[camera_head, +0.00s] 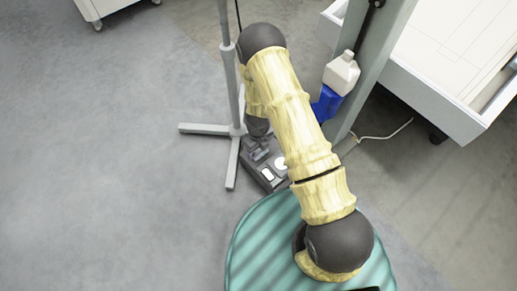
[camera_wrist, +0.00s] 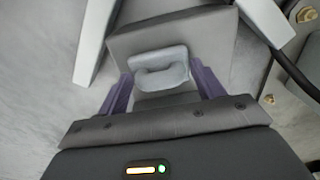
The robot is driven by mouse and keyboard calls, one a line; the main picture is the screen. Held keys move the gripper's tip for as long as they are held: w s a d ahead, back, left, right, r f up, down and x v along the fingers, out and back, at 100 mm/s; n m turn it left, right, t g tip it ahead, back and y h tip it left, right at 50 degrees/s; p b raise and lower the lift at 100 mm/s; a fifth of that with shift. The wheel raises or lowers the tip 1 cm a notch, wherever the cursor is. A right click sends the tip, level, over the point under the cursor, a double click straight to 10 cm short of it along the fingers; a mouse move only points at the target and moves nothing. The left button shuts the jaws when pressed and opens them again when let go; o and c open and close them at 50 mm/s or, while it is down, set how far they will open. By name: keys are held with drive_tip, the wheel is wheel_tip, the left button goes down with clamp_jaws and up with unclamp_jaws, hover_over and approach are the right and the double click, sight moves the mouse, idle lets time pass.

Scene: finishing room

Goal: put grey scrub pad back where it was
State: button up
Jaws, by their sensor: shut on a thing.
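The grey scrub pad (camera_wrist: 172,55) shows in the wrist view as a pale grey, rounded piece with a hollow in its face. It sits between the two purple fingers of my gripper (camera_wrist: 161,80), which is shut on it. A wider, darker grey block (camera_wrist: 190,28) lies directly beyond it; I cannot tell whether the two touch or are joined. In the head view my gripper (camera_head: 258,145) is low at the far end of my arm, and the pad cannot be made out there.
A dark tray (camera_head: 267,184) with white round and oblong shapes lies beside my gripper. A grey stand (camera_head: 234,128) with splayed feet is just left. A white bottle (camera_head: 341,73) in a blue holder (camera_head: 326,103) hangs on a post to the right. Floor at left is clear.

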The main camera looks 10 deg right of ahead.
drive_tip(key=o, duration=0.9)
wheel_tip(320, 180, up, 12)
drive_tip(key=p, duration=0.6)
drive_tip(key=shift+p, duration=0.4)
